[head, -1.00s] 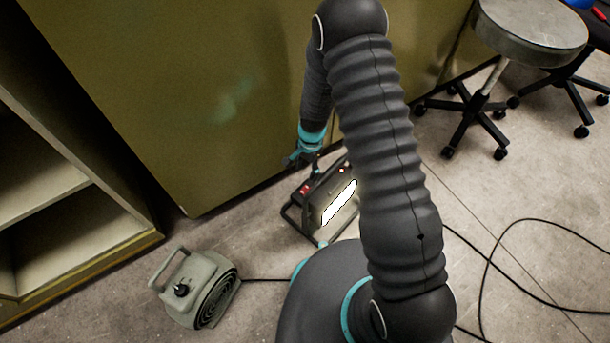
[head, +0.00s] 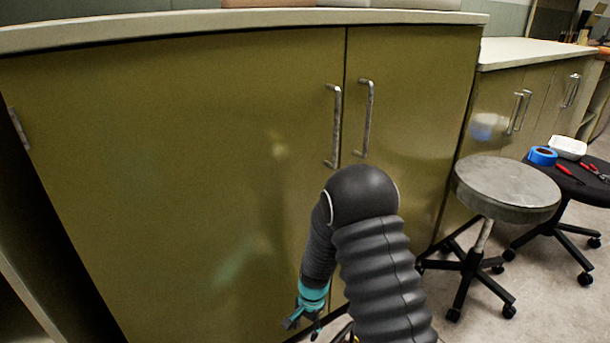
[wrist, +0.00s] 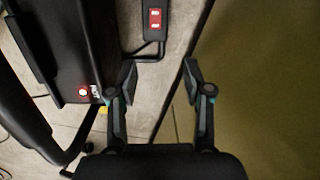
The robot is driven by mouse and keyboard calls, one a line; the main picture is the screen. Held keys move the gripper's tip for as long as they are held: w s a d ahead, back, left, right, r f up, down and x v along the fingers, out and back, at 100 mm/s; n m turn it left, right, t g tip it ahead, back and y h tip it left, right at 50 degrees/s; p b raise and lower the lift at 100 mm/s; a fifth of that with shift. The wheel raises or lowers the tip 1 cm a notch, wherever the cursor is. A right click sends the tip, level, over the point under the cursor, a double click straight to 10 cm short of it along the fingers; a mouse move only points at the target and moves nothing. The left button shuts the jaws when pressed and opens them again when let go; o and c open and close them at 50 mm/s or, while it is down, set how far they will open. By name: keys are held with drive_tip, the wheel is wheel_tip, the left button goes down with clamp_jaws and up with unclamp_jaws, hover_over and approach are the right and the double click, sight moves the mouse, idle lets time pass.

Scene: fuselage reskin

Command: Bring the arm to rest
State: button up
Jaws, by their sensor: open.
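My arm stands bent in front of the green cabinet, with its end hanging down. My gripper (head: 303,319) shows low in the head view, in front of the cabinet door and near the lower picture edge. In the wrist view my gripper (wrist: 158,85) is open, with nothing between its fingers. Below the fingers is the floor strip beside the cabinet.
The green cabinet (head: 190,170) with metal handles stands close behind the arm. A round grey stool (head: 505,188) is at the right. Beyond it a black stool (head: 585,190) holds blue tape (head: 543,155), a white tray (head: 568,147) and red-handled tools. Floor shows around the stools.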

drive_tip(key=s+d+r+n+t, duration=0.1)
drive_tip(key=s+d+r, duration=0.15)
drive_tip(key=r, duration=0.65)
drive_tip(key=s+d+r+n+t+p, duration=0.1)
drive_tip(key=d+r, duration=0.2)
drive_tip(key=r, duration=0.7)
drive_tip(key=s+d+r+n+t, duration=0.1)
drive_tip(key=s+d+r+n, duration=0.1)
drive_tip(key=r, duration=0.7)
drive_tip(key=s+d+r+n+t, duration=0.1)
drive_tip(key=s+d+r, duration=0.1)
drive_tip(key=s+r, duration=0.2)
drive_tip(key=s+d+r+n+t+p, duration=0.1)
drive_tip(key=s+d+r, duration=0.2)
drive_tip(key=s+r, duration=0.2)
drive_tip(key=s+d+r+n+t+h, duration=0.1)
drive_tip(key=s+d+r, duration=0.2)
drive_tip(key=s, duration=0.6)
wheel_tip(320, 180, up, 2)
drive_tip(key=shift+r+p, duration=0.25)
drive_tip(key=shift+p, duration=0.1)
drive_tip(key=shift+c, duration=0.8)
drive_tip(key=shift+d, duration=0.1)
